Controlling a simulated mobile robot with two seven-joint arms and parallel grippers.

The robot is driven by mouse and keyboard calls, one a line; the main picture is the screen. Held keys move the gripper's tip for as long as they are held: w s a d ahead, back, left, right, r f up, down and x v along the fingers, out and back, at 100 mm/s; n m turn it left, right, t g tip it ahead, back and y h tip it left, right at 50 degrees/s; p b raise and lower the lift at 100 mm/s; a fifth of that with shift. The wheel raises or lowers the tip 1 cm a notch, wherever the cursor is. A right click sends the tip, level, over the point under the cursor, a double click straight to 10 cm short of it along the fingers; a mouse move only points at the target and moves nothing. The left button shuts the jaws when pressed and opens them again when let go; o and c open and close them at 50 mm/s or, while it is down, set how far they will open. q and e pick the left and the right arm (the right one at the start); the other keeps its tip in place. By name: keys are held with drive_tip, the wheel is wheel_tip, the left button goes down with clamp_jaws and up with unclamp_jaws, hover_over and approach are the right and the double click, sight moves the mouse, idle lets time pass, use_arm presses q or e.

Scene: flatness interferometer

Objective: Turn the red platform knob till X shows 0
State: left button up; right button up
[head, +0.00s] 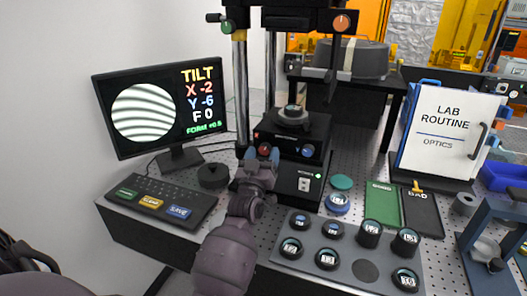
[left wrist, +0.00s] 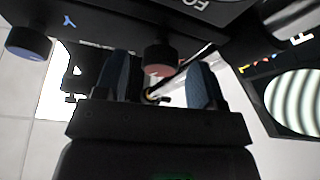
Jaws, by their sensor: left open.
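The monitor (head: 160,103) shows TILT with X -2, Y -6 and F 0, beside a round picture of curved fringes. The red platform knob (head: 264,149) is on the front of the black instrument (head: 291,185); it also shows in the left wrist view (left wrist: 160,58). My left gripper (head: 262,156) is at the red knob. In the left wrist view its two blue-padded fingers (left wrist: 162,85) are apart, with the knob at the gap between their tips. I cannot tell whether they touch it. My right gripper is not in view.
A blue knob (head: 308,150) sits right of the red one; it also shows in the left wrist view (left wrist: 28,42). A keypad (head: 161,201) lies at left. A grey tray (head: 330,275) with several round optics stands in front. Green and black mats (head: 383,204) lie at right.

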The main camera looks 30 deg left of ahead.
use_arm(q)
drive_tip(key=shift+w+a+r, duration=0.15)
drive_tip(key=shift+w+r, duration=0.1)
drive_tip(key=shift+w, duration=0.25)
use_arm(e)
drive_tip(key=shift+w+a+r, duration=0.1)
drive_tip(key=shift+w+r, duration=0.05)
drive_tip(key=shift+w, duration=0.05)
use_arm(q)
drive_tip(key=shift+c, duration=0.6)
drive_tip(key=c, duration=0.8)
drive_tip(key=m+h+p, duration=0.1)
drive_tip(key=m+h, duration=0.1)
drive_tip(key=m, duration=0.2)
drive_tip(key=shift+a+r+t, duration=0.1)
drive_tip(key=shift+t, duration=0.2)
drive_tip(key=shift+m+h+p, duration=0.3)
drive_tip(key=shift+m+h, duration=0.6)
drive_tip(key=shift+m, duration=0.7)
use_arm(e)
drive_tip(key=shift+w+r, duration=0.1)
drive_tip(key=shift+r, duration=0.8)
